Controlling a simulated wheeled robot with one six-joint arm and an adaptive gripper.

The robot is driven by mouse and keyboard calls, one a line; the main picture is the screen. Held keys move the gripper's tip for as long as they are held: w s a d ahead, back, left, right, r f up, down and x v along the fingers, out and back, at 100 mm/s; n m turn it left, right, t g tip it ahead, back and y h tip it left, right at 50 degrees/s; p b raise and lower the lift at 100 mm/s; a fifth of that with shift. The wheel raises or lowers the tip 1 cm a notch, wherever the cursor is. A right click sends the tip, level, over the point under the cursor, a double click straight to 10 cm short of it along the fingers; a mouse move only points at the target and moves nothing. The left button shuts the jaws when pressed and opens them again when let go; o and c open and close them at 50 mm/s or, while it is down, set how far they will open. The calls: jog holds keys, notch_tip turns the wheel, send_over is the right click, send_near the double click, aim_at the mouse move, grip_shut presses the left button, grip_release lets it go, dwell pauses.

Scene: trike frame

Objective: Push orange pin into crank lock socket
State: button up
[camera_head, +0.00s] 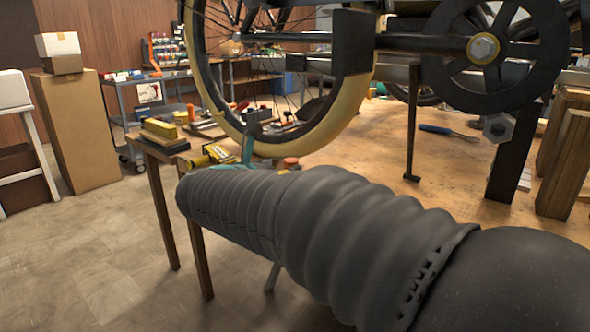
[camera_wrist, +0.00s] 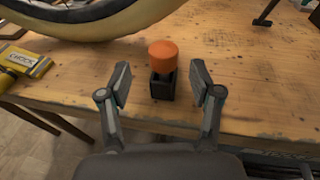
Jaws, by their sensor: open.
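The orange pin (camera_wrist: 163,56) has a round orange head and stands upright in a small black block (camera_wrist: 163,86) on the wooden table, near its front edge. My gripper (camera_wrist: 161,82) is open in the wrist view, with one finger on each side of the block and apart from it. In the head view the orange head (camera_head: 291,161) shows just above my arm, which hides the block and most of my gripper. A crank with a round black disc (camera_head: 484,48) is on the trike frame at the upper right. I cannot make out a lock socket.
A tyre (camera_head: 344,112) hangs over the table and also arches across the top left of the wrist view. A yellow box (camera_wrist: 26,61) lies at the table's left. A blue-handled tool (camera_head: 436,129) lies farther back. Dark supports stand on the right; table (camera_wrist: 245,75) right of the pin is clear.

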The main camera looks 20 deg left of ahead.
aim_at(287, 164)
jog(key=x, duration=0.4)
jog(key=shift+w+d+r, duration=0.1)
jog(key=shift+w+d, duration=0.2)
grip_shut()
notch_tip(287, 164, up, 10)
jog(key=shift+p, duration=0.9)
jog(key=shift+r, duration=0.15)
jog(key=shift+r+p, duration=1.15)
jog(key=shift+r, duration=1.45)
